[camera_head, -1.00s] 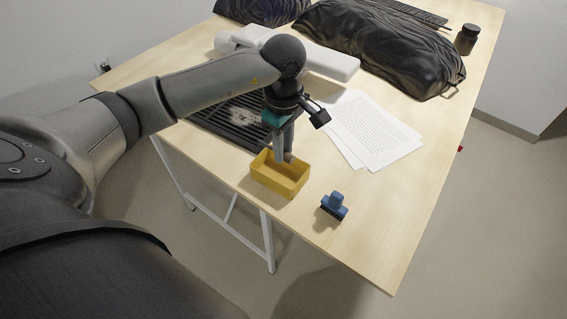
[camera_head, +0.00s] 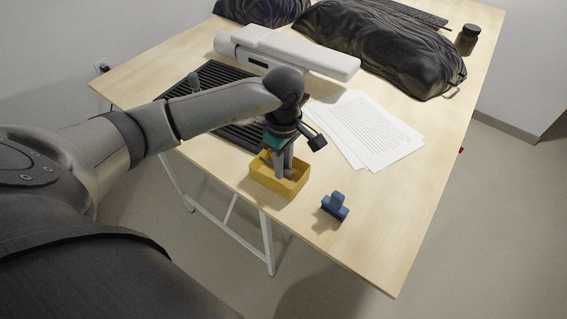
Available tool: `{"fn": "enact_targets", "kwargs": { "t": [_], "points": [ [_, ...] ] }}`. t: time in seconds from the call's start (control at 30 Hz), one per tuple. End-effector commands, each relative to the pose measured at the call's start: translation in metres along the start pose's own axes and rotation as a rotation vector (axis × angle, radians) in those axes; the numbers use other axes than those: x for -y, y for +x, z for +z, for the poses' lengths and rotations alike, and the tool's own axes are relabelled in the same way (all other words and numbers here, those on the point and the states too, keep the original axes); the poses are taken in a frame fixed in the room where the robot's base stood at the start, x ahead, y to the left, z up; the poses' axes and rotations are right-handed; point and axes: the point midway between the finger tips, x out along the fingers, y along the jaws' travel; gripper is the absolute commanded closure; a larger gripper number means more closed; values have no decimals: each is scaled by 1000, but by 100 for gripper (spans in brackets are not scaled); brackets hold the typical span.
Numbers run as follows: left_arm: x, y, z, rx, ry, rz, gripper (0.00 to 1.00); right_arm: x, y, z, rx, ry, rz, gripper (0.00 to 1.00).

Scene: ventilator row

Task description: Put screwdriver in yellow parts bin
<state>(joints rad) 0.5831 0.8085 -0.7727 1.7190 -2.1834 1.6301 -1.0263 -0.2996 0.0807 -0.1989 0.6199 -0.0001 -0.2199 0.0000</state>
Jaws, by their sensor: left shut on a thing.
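The yellow parts bin (camera_head: 291,187) stands on the wooden table near its front edge. My left gripper (camera_head: 283,172) points down into the bin from above, its fingertips below the rim level. It is shut on the screwdriver, of which only a small dark part (camera_head: 264,156) shows beside the fingers at the bin's left side. The rest is hidden by the fingers and the bin wall. I cannot tell whether the screwdriver touches the bin floor. My right gripper is not in view.
A blue brush-like tool (camera_head: 335,206) lies right of the bin. Printed papers (camera_head: 370,130) lie behind it. A dark slatted mat (camera_head: 215,80), a white device (camera_head: 290,50), black bags (camera_head: 385,45) and a dark jar (camera_head: 467,40) stand farther back.

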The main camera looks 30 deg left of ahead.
Motion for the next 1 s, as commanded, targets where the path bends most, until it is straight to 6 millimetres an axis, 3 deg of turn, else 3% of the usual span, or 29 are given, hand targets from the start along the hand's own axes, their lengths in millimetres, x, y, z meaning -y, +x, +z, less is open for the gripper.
{"fn": "enact_targets", "kwargs": {
  "t": [0.23,0.27,0.53,0.83,1.0],
  "points": [
    [0,5,0,0,-1,1,100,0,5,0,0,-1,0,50],
    [0,5,0,0,-1,1,73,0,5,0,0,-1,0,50],
    [0,4,0,0,-1,1,44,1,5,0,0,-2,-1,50],
    [0,2,0,0,0,1,44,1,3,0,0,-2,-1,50],
    [0,-10,0,1,0,1,44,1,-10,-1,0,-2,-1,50]
  ]
}}
